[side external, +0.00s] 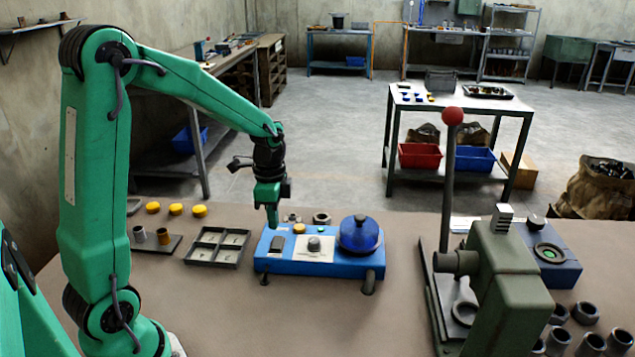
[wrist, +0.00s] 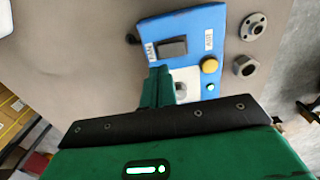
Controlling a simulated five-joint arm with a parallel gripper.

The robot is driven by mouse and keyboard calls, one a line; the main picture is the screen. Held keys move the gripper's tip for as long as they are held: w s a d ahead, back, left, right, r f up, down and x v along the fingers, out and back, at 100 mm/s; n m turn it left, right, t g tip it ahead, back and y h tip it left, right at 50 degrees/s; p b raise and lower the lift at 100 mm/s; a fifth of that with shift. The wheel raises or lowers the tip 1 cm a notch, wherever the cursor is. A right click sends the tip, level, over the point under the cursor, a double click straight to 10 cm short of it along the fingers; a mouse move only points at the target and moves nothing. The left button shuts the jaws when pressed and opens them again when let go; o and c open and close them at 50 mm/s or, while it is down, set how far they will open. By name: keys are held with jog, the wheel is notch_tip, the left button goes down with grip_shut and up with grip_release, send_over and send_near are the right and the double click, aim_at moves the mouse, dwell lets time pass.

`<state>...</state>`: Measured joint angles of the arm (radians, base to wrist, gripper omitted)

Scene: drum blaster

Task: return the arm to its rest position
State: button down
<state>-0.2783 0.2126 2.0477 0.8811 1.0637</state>
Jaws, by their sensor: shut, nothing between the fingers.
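My green arm reaches over the bench from the left in the side external view. My gripper (side external: 273,222) points down above the back left part of the blue drum blaster box (side external: 322,268). Its fingers are shut and hold nothing. In the wrist view the shut fingers (wrist: 157,82) show in front of the blue box (wrist: 200,30), beside its dark switch (wrist: 172,47) and yellow button (wrist: 209,65). A round grey knob is partly hidden by the gripper in the wrist view. The blue domed drum (side external: 360,234) sits on the box's right end.
A dark compartment tray (side external: 218,247) lies left of the box, with yellow discs (side external: 176,209) behind it. A green lever press (side external: 500,280) with a red-knobbed handle (side external: 452,117) stands at the right. Several grey cylinders (side external: 590,345) stand at the front right.

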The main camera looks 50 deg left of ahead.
jog(key=shift+r, duration=0.1)
jog(key=s+d+r+n+t, duration=0.5)
jog(key=s+d+r+n, duration=0.4)
jog(key=s+r, duration=0.3)
jog(key=shift+s+d+r+t, duration=0.3)
jog(key=shift+s+d, duration=0.45)
jog(key=shift+s, duration=0.35)
